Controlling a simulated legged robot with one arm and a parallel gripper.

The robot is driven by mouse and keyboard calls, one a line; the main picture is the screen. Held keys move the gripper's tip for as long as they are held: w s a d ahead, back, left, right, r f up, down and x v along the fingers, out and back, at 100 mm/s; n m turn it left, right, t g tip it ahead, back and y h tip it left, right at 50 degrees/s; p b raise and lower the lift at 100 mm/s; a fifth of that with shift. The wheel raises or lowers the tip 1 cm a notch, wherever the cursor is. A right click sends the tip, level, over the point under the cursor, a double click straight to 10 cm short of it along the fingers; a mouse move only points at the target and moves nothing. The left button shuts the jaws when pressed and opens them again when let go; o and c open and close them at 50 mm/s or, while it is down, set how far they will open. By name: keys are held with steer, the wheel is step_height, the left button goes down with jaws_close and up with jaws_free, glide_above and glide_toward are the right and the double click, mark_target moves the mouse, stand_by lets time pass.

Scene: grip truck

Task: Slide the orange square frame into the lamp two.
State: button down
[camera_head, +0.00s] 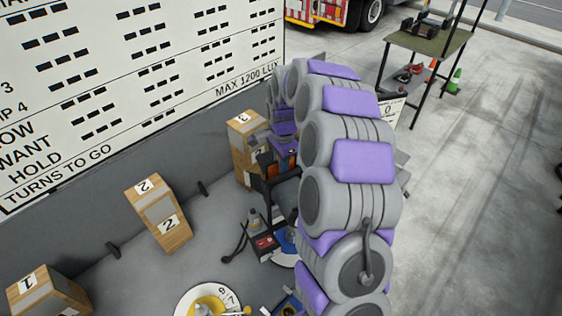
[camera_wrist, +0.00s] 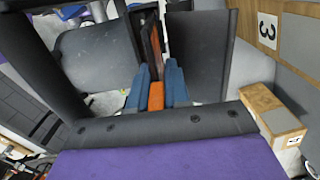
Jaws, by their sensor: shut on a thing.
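Lamp two is a wooden box (camera_head: 160,212) with a grey panel and "2" labels, standing on the grey bench left of my arm in the head view. My gripper (camera_wrist: 156,84) has blue fingertips and is shut on the orange square frame (camera_wrist: 156,97). The frame shows as a narrow orange piece between the fingers in the wrist view, so its full outline is hidden. In the head view my gripper is near the box marked 3, to the right of and beyond lamp two, partly hidden by my arm. The frame is apart from lamp two.
Wooden box 3 (camera_head: 247,125) stands farther back, close to my gripper; box 1 (camera_head: 45,294) is at the lower left. A round yellow dial (camera_head: 205,305) lies in front. The large sign (camera_head: 140,90) rises behind the bench. Bench between boxes 1 and 2 is fairly clear.

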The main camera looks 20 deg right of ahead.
steer(key=shift+f, duration=0.15)
stand_by(0.4)
steer(key=shift+r+p, duration=0.75)
steer(key=shift+r, duration=3.3)
steer(key=shift+f, duration=0.1)
steer(key=shift+f+b, duration=0.35)
steer(key=shift+f, duration=0.3)
steer(key=shift+f+b, duration=0.4)
steer(key=shift+f, duration=0.4)
steer(key=shift+f, duration=0.6)
steer(key=shift+f+b, duration=0.2)
steer(key=shift+b, duration=0.1)
